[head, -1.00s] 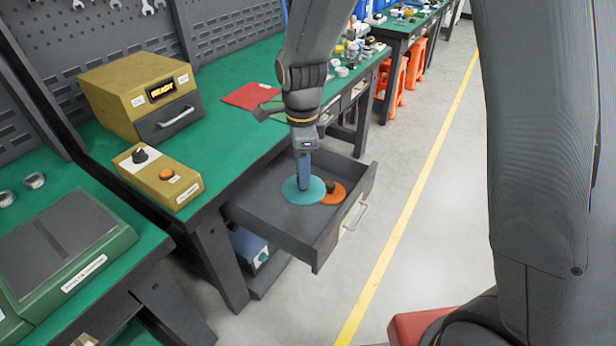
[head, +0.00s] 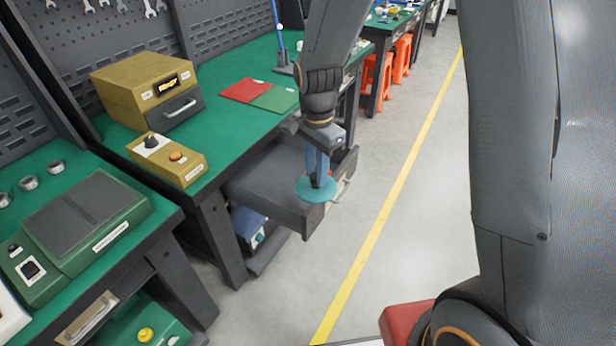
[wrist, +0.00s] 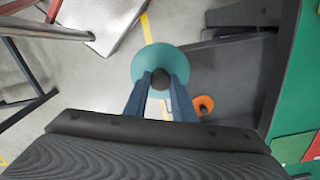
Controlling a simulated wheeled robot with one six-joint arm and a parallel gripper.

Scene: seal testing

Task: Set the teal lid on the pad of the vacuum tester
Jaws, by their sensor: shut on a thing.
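My gripper (head: 317,178) is shut on the dark knob of the teal lid (head: 307,194), a flat round disc. It holds the lid over the front of the open drawer (head: 258,184). In the wrist view my fingers (wrist: 160,84) close on the knob, with the teal lid (wrist: 158,57) spread around it. A green machine (head: 95,240) with a dark flat pad (head: 75,215) stands on the left bench. A yellow box (head: 150,88) with a lit display and a yellow control box (head: 168,160) stand on the middle bench. Their labels are too small to read.
An orange lid (wrist: 204,104) with a dark knob lies in the drawer in the wrist view. Red (head: 245,90) and green (head: 276,98) sheets lie on the middle bench. Orange stools (head: 376,82) stand farther back. The floor right of the drawer is clear.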

